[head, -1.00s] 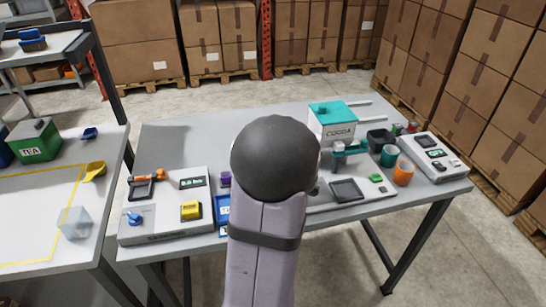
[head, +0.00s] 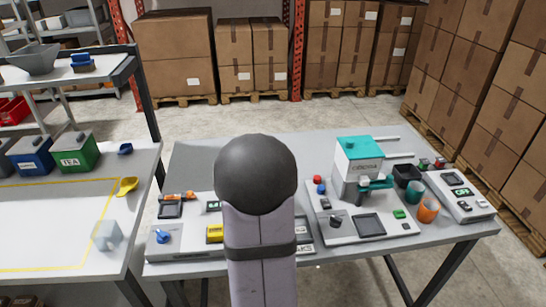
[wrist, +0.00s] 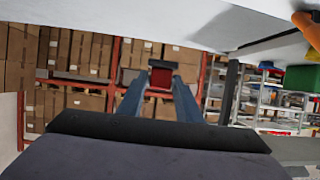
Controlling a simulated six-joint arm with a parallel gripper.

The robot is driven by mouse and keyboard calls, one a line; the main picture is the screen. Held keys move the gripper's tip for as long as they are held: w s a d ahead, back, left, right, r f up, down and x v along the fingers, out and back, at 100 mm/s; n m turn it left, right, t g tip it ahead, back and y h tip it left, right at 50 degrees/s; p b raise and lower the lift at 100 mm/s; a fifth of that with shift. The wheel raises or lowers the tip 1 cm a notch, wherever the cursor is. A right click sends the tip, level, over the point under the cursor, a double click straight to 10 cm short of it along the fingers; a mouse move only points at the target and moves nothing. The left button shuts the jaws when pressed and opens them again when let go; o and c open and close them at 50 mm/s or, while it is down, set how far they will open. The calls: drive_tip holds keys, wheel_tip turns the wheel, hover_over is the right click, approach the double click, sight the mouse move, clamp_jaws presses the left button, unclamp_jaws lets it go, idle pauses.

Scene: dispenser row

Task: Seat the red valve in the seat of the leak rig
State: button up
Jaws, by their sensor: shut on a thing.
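In the wrist view my gripper (wrist: 163,70) is shut on a red thing (wrist: 161,79), which I take to be the red valve; only a small part of it shows between the two blue-grey fingers. In the head view my own arm hides the gripper and what it holds. A grey unit (head: 157,256) with a blue knob (head: 162,236), an orange clamp and a yellow block stands at the left of the table. It may be the leak rig, but I cannot read its label. I cannot make out the seat.
A dispenser (head: 358,165) with a teal lid stands right of my arm, beside a dark cup, a teal cup and an orange cup (head: 428,208). A grey control box (head: 466,205) is at the right end. The table's back left (head: 205,160) is clear. Another table (head: 60,235) adjoins left.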

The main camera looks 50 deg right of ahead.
drive_tip(key=w+a+f+p, duration=0.1)
drive_tip(key=w+a+p, duration=0.2)
drive_tip(key=a, duration=0.8)
drive_tip(key=w+a+f+p, duration=0.1)
drive_tip(key=w+a+p, duration=0.2)
drive_tip(key=w+a, duration=0.5)
drive_tip(key=a, duration=0.4)
drive_tip(key=shift+f+m+h, duration=0.3)
drive_tip(key=shift+f, duration=0.1)
drive_tip(key=shift+w+f, duration=0.1)
wheel_tip(320, 180, down, 4)
drive_tip(key=b, duration=0.4)
drive_tip(key=shift+f, duration=0.15)
drive_tip(key=shift+f+b, duration=0.55)
drive_tip(key=shift+f, duration=0.5)
idle(0.3)
